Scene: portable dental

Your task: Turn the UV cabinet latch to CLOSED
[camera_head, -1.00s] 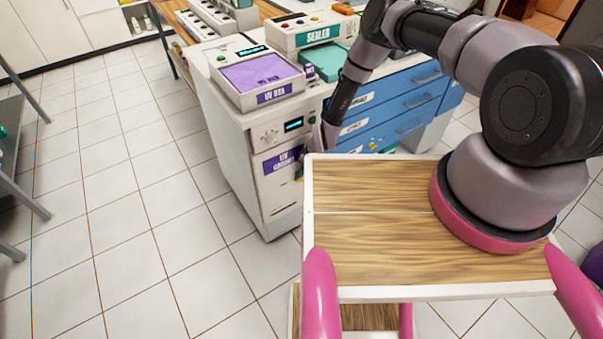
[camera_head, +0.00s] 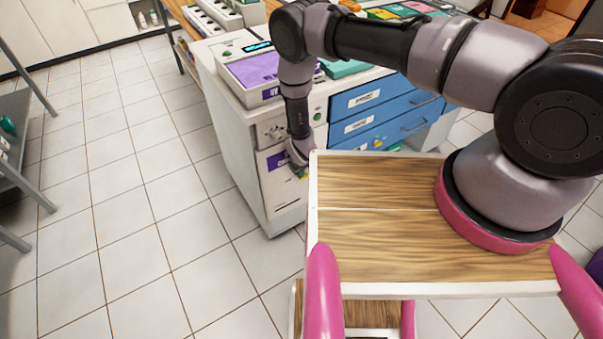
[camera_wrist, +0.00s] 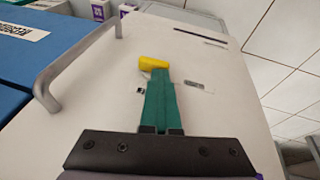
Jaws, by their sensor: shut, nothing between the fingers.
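The UV cabinet (camera_head: 285,195) is a white unit with a purple label on its front in the head view. Its white door face (camera_wrist: 225,105) fills much of the wrist view. A yellow lever, apparently the latch (camera_wrist: 153,63), points left and slightly up on that face. My gripper (camera_wrist: 160,78) has its green fingers together, with nothing between them. The fingertips are right at the lever and partly cover it; I cannot tell whether they touch. Small markings show on both sides of the fingers, too small to read. In the head view my gripper (camera_head: 300,172) is at the cabinet front.
A grey bar handle (camera_wrist: 72,70) stands out left of the fingers in the wrist view, beside a blue surface. Blue drawers (camera_head: 375,110) are right of the cabinet. My wooden-topped base is close in front. Tiled floor (camera_head: 150,200) on the left is free.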

